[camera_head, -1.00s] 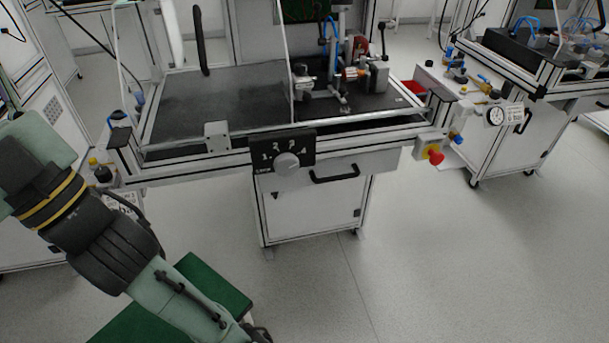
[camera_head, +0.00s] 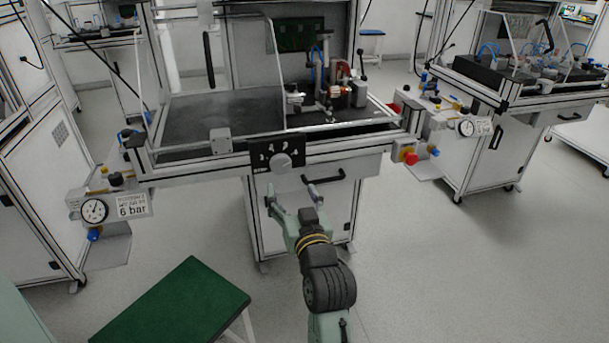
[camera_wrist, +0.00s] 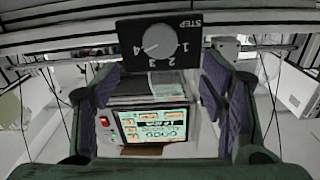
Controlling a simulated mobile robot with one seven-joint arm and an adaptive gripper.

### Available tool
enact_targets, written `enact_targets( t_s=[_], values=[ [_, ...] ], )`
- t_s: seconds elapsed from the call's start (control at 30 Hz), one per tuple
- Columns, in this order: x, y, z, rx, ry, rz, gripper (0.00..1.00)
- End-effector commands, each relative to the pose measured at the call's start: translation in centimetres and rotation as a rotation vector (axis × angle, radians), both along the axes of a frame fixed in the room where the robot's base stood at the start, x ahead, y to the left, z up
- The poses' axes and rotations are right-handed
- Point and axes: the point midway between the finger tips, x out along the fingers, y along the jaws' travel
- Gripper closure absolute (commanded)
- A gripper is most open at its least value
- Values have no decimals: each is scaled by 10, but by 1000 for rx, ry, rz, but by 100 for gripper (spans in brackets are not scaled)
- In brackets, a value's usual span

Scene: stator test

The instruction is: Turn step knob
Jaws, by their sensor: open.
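The step knob (camera_head: 283,161) is a round grey dial on a black plate (camera_head: 262,158) with numbers, fixed to the front rail of the test bench. In the wrist view the knob (camera_wrist: 160,41) shows upside down, with the label STEP and numbers 1 to 4 on its plate. My gripper (camera_head: 293,190) is open and empty, below and in front of the knob, apart from it. In the wrist view its fingers (camera_wrist: 160,88) stand wide on both sides, with the knob above the gap between them.
A black drawer handle (camera_head: 324,176) is right of the knob. A red emergency button (camera_head: 410,158) sits farther right on the bench front. A green-topped stool (camera_head: 185,305) stands at lower left. A screen (camera_wrist: 153,125) shows in the wrist view. Floor is free at right.

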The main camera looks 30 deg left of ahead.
Motion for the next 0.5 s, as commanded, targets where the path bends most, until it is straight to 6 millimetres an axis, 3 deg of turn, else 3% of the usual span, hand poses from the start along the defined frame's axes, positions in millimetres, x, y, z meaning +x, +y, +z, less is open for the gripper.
enact_targets(
  t_s=[0.17, 0.5],
  values=[
    [12, 14, 0, -4, 3, 1, 34],
    [52, 62, 2, -3, 1, 1, 34]
  ],
)
